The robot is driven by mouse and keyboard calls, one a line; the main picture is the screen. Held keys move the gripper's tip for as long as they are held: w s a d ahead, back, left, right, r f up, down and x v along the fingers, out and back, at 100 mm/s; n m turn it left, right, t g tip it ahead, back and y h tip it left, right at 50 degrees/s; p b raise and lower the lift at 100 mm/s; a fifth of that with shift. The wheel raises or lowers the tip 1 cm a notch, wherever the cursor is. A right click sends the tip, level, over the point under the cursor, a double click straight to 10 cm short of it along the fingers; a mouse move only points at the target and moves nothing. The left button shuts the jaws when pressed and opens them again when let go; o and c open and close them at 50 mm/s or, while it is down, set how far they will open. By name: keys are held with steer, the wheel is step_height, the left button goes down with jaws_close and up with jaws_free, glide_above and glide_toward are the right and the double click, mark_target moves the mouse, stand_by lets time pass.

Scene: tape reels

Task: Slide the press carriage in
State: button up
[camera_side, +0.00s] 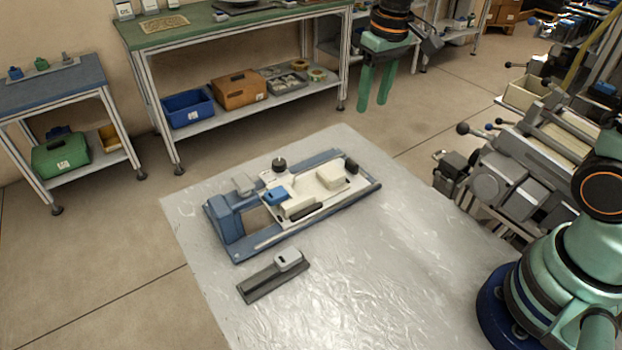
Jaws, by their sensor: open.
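The press (228,222) lies on the silver-grey covered table, with a blue frame and a blue block at its left end. A cream carriage (300,208) sits on the frame's rails, right of the blue block. A gap shows between the block and the carriage. The carriage bears a small blue piece (275,196), cream blocks and a dark bar. A black knob (279,164) stands at the press's far side. My gripper (373,106) has two green fingers pointing down, apart and empty. It hangs above and beyond the press, up and to the right of it, touching nothing.
A dark rail with a grey block (288,260) lies in front of the press. The table's front and right (400,270) are clear. Grey machinery (500,180) stands at the right. A green-topped bench (215,36) and a small blue-topped table (50,86) stand behind.

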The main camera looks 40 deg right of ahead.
steer(key=g, duration=0.1)
glide_above(352, 162)
step_height(352, 162, down, 5)
step_height(352, 162, down, 12)
steer(key=shift+w+d, duration=0.1)
steer(key=shift+c, duration=0.3)
jaws_close()
stand_by(1.3)
